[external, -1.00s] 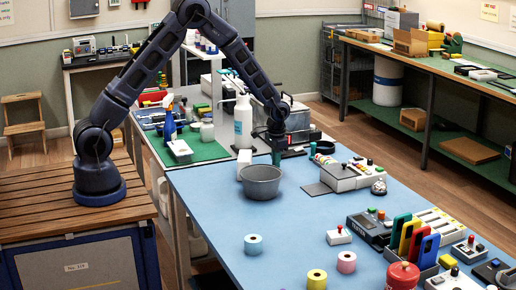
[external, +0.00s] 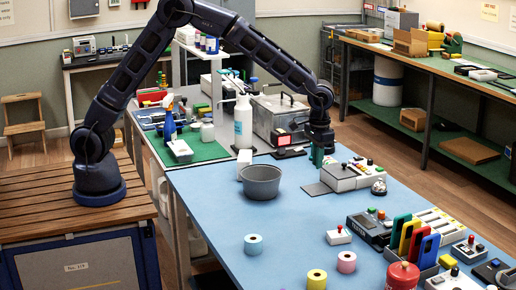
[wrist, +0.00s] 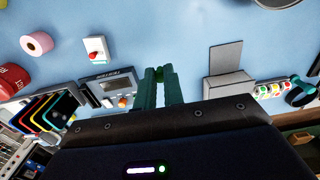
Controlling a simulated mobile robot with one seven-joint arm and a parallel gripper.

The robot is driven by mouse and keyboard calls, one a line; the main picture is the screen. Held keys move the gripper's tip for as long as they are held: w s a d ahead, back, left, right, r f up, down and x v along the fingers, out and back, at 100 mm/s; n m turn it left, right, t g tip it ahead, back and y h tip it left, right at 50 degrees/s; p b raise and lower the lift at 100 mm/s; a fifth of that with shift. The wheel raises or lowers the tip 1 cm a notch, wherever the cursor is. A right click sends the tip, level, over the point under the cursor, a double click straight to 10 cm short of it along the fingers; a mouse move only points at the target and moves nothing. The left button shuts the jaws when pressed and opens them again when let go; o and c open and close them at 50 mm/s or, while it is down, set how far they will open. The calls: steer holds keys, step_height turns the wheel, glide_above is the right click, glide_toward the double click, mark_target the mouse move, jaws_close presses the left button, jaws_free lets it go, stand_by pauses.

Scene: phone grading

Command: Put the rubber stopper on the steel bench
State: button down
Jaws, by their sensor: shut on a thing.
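My gripper (external: 317,157) is over the back right part of the blue-topped table (external: 215,205), just left of and behind a grey-white control box. In the wrist view its two teal fingers (wrist: 160,86) are close together, with a small dark green thing (wrist: 159,73) between the tips. This is probably the rubber stopper; most of it is hidden by the fingers. In the external view it cannot be told apart from the fingers. No label shows which surface is the steel bench.
A grey bowl (external: 261,184) stands left of my gripper. A control box (external: 347,175) and a bell (external: 379,187) are close on the right. A white bottle (external: 243,122) and a metal case (external: 276,120) stand behind.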

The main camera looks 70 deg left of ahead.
step_height(320, 180, up, 2)
steer(key=r, duration=0.1)
glide_above(315, 226)
step_height(315, 226, down, 20)
steer(key=shift+d+f, duration=0.1)
steer(key=shift+f, duration=0.05)
stand_by(0.3)
steer(key=shift+f, duration=0.1)
steer(key=c, duration=1.5)
jaws_free()
